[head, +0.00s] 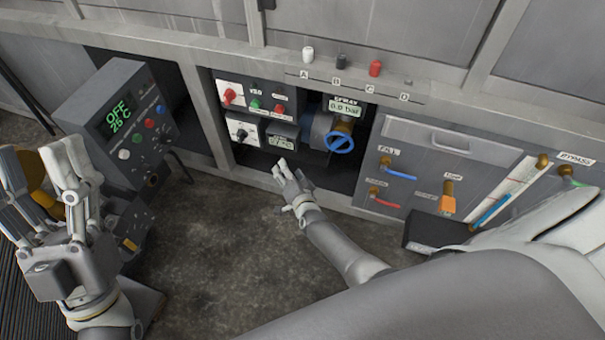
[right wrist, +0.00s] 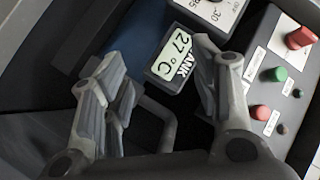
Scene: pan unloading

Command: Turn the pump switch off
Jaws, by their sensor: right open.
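A control panel (head: 262,99) under the counter carries a red knob (head: 230,96), a green button (head: 254,104) and a red button (head: 279,109). The right wrist view also shows its red knob (right wrist: 300,38), green button (right wrist: 275,74) and a small black toggle (right wrist: 297,93). Its labels are too small to read, so I cannot tell which control is the pump switch. My right gripper (head: 286,174) is open and empty below the tank display (head: 283,141), apart from the panel. My left gripper (head: 65,165) is at the far left; its opening is unclear.
A white panel with a black dial (head: 242,134) sits below the control panel. A blue valve wheel (head: 340,141) is to its right. A console (head: 125,115) reading OFF 25 C stands left. Several knobs line the counter edge (head: 350,85). The floor (head: 215,240) is clear.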

